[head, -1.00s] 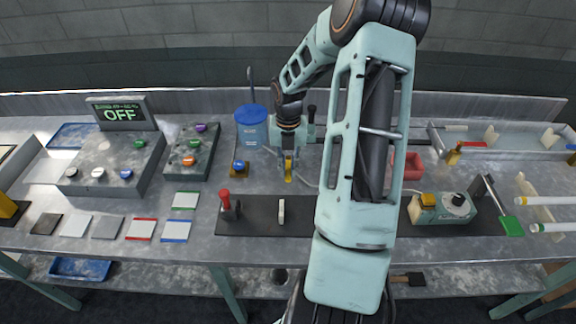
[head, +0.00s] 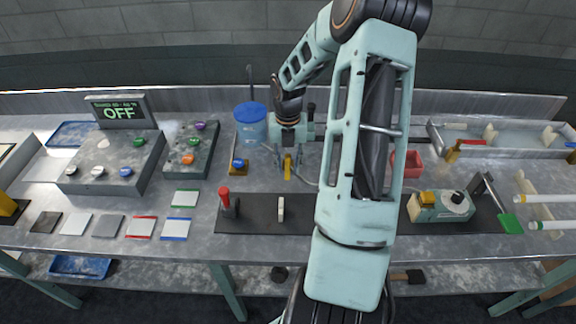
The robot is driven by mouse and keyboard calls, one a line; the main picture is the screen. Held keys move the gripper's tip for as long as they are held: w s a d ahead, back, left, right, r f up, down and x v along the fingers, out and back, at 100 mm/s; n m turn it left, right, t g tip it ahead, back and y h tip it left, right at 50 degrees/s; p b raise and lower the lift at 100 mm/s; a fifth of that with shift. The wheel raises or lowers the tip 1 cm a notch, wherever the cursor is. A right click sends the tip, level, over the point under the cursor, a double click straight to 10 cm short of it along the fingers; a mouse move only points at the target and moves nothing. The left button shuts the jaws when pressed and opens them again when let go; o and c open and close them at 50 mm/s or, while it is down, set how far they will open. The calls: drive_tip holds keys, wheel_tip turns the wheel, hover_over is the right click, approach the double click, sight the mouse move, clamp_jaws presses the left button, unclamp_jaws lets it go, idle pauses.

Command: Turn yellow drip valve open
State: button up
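A small upright yellow piece (head: 287,172), which looks like the yellow drip valve, shows directly below my gripper on the metal bench, right of the blue-lidded container. My gripper (head: 289,158) points down at it, and its fingers overlap the top of the yellow piece in the picture. Whether the fingers touch or grip it is too small to tell. The handle's angle is also unclear. A small blue and yellow fitting (head: 239,165) sits to the left, in front of the container (head: 251,124).
A control box (head: 112,165) with a display reading OFF and a second knob box (head: 191,150) stand on the left. A dark mat (head: 262,213) with a red-topped lever (head: 226,203) lies in front. A red tray (head: 413,165) is right of my arm.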

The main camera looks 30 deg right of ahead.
sight(288, 171)
wheel_tip(288, 171, up, 12)
drive_tip(key=shift+f, duration=0.15)
idle(0.7)
